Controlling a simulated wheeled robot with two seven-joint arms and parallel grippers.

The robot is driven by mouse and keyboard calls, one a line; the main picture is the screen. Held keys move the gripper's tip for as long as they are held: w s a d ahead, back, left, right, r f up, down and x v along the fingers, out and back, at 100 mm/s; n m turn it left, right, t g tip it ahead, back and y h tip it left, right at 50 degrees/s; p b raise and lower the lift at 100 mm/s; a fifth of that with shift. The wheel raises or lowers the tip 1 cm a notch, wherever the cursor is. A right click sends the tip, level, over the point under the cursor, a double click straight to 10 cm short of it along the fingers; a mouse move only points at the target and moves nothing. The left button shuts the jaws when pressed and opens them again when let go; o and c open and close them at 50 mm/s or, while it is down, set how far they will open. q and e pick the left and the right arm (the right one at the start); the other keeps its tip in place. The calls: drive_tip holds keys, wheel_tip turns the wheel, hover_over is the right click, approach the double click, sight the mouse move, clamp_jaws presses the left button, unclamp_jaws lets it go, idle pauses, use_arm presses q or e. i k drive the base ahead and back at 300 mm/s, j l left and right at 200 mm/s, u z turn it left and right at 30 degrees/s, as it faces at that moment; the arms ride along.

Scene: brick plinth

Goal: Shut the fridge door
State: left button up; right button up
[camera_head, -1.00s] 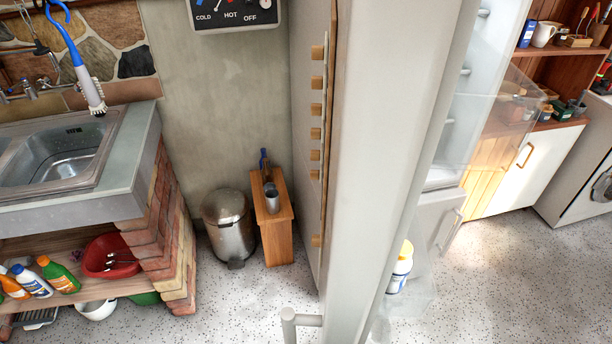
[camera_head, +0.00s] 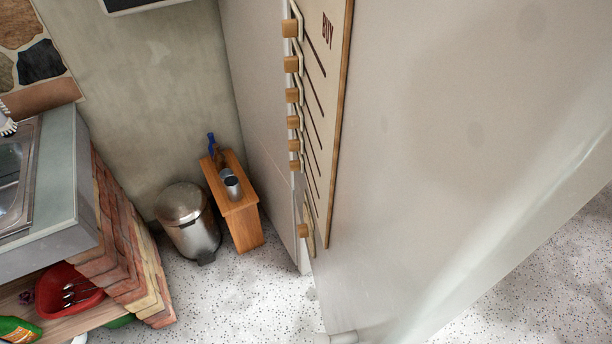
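The white fridge door (camera_head: 450,130) fills the right half of the head view, very close to me. I see its broad face, which carries a wood-edged board (camera_head: 326,110) marked "BUY" with several wooden pegs. A pale handle end (camera_head: 341,337) shows at the bottom edge of the view. The fridge interior is hidden, and I cannot tell how far open the door stands. Neither of my grippers is in view.
A steel pedal bin (camera_head: 188,222) and a small wooden stand (camera_head: 236,207) with a metal cup stand by the wall. A brick-sided sink counter (camera_head: 62,190) is at left. Speckled floor (camera_head: 255,305) is clear before the bin and to the door's right (camera_head: 540,285).

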sight(446, 143)
drive_tip(key=k+z, duration=0.2)
drive_tip(key=k, duration=1)
